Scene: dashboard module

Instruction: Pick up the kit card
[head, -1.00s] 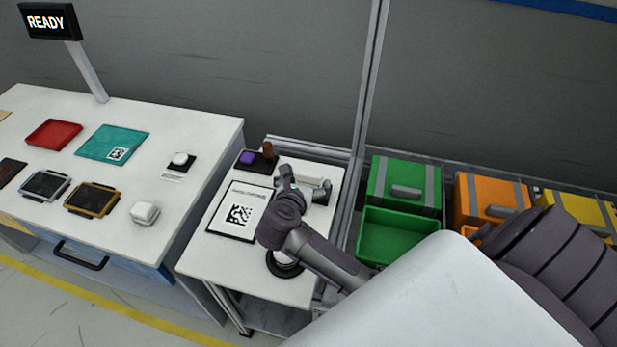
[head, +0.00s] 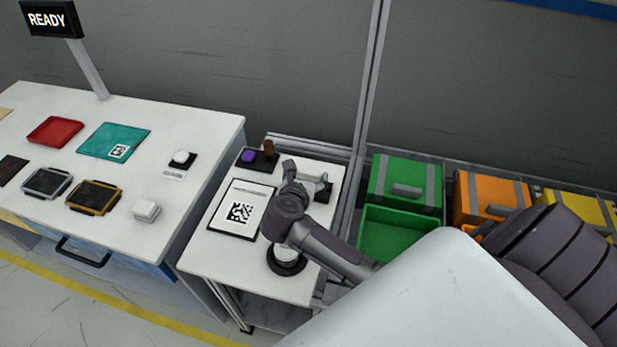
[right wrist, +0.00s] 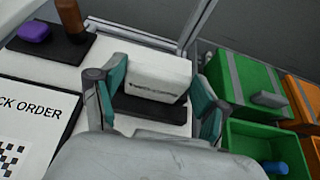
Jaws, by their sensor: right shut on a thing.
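A white card (right wrist: 160,82) with a line of small print stands between the two teal fingertips of my right gripper (right wrist: 160,90) in the right wrist view. I take it to be the kit card. The gripper is shut on it. A dark holder (right wrist: 150,108) is just below the card; I cannot tell whether the two still touch. In the head view my right gripper (head: 308,184) is over the back right of the small white table (head: 215,265), and its own wrist partly hides the card. My left gripper is not in view.
A pick-order sheet (head: 240,210) lies left of the gripper. A purple item (head: 248,156) and a brown upright piece (head: 269,149) stand behind it on a dark base. A frame post (head: 368,90) and green bins (head: 402,185) are close on the right.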

